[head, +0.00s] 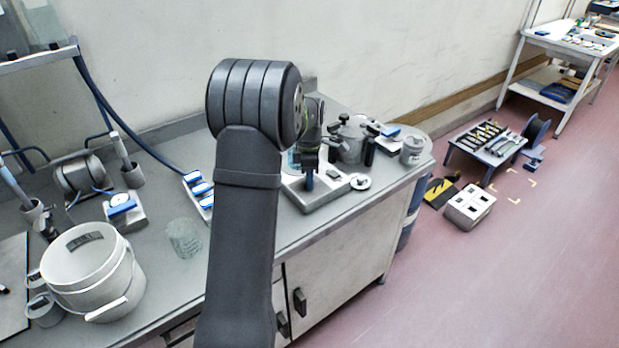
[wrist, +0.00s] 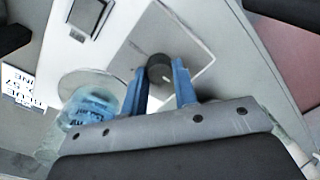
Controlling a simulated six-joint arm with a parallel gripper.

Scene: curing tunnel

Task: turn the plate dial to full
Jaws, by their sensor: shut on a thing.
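The plate's dial (wrist: 157,68) is a small dark round knob in the wrist view. It sits on the pale, flat housing of the plate (wrist: 197,58). My gripper (wrist: 160,80) has its two blue fingers on either side of the dial and is shut on it. In the head view the plate (head: 322,196) is a light box on the bench, and my gripper (head: 309,181) points down at its front part. The dial is hidden there by my fingers. The dial's marks and setting cannot be read.
A clear beaker with blue markings (wrist: 92,108) stands close beside my fingers in the wrist view. A small white disc (head: 359,181) lies right of the plate. A metal pot (head: 350,140) and dark-handled items stand behind. A glass beaker (head: 184,238) and lidded white pot (head: 92,272) stand left.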

